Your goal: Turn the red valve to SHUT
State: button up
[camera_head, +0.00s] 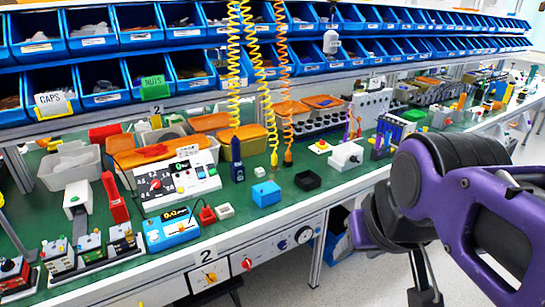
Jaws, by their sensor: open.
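A small red knob (247,263) sits on a white panel on the bench's front face, right of a label with the number 2. To its left, another white front panel (208,276) carries a small yellow and red knob. A white box on the bench top has a round dial with a red centre (155,185) and a printed scale. The lettering at these controls is too small to read, so I cannot tell which is the valve marked SHUT. My purple and black arm fills the right side, apart from these controls. My gripper's fingers do not show.
The green bench top (290,212) holds several small devices, including a blue meter (171,230) and a blue box (266,193). Coiled yellow and orange hoses (258,80) hang over it. Blue bins (95,38) line the back. Floor (345,285) shows free in front of the bench.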

aim_at(247, 263)
jog(key=u, duration=0.55)
jog(key=i+j+z, duration=0.1)
jog(key=j, duration=0.25)
jog(key=i+j, duration=0.25)
jog(key=j, duration=0.15)
jog(key=i+j+z, duration=0.15)
jog(key=j, duration=0.2)
jog(key=k+j, duration=0.15)
jog(key=j, duration=0.15)
jog(key=k+j+z, duration=0.1)
jog(key=j, duration=0.25)
jog(key=i+l, duration=0.15)
jog(key=l, duration=0.15)
jog(key=i+l+u, duration=0.1)
jog(key=l, duration=0.15)
